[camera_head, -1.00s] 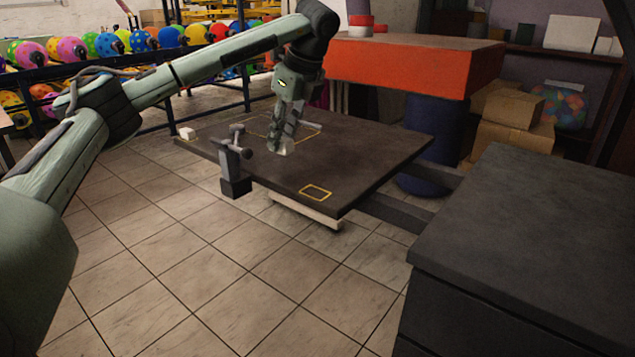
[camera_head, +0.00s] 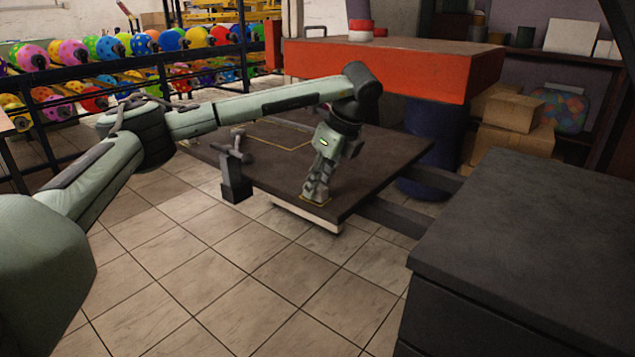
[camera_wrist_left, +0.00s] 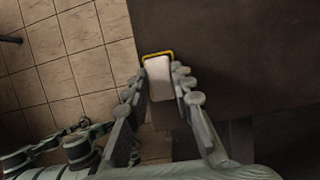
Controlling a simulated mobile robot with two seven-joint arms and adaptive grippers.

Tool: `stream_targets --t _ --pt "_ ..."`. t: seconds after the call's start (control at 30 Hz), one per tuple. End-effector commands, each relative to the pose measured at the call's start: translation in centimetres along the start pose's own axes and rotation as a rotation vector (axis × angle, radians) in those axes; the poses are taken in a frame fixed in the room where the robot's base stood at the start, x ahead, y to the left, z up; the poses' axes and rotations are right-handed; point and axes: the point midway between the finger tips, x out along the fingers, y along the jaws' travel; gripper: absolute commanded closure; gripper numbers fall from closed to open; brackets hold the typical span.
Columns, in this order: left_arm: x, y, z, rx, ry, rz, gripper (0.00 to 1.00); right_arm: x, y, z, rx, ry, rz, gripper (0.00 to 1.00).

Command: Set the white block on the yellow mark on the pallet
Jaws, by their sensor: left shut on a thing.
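The white block (camera_wrist_left: 159,80) is between the fingers of my left gripper (camera_wrist_left: 160,88) in the left wrist view. The gripper is shut on it. The yellow mark (camera_wrist_left: 157,54) shows as an outline around the block's far end, near the pallet's edge. In the head view, my left gripper (camera_head: 316,195) points down at the front corner of the dark pallet (camera_head: 390,152), over the yellow mark (camera_head: 329,202), and hides most of the mark and the block. I cannot tell whether the block touches the pallet. My right gripper is not in view.
A dark clamp-like fixture (camera_head: 235,170) stands at the pallet's left edge. A larger yellow outline (camera_head: 285,145) lies farther back on the pallet. A red machine block (camera_head: 400,68) overhangs the back. A dark cabinet (camera_head: 530,240) fills the right front.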

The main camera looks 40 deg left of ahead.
Motion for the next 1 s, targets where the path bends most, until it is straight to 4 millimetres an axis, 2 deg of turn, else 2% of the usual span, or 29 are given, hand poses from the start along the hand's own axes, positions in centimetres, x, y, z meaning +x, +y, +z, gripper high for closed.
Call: stream_targets --t 0.13,0.17,0.3,0.67,0.77,1.0 --pt "0.2 0.0 -0.1 0.000 0.000 0.000 1.00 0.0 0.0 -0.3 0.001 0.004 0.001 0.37" --pt "0.1 0.0 0.0 0.000 0.000 0.000 0.73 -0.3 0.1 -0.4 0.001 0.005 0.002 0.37" --pt "0.1 0.0 0.0 0.000 0.000 0.000 0.56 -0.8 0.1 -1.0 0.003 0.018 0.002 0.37" --pt "-0.3 0.0 0.1 0.000 0.000 -0.001 0.56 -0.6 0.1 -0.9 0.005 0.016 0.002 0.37" --pt "-1.4 -0.1 0.0 0.000 0.001 -0.003 0.56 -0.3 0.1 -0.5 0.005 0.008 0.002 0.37" --pt "-6.7 -0.1 0.1 0.000 0.000 -0.006 0.56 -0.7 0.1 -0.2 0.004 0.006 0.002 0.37"
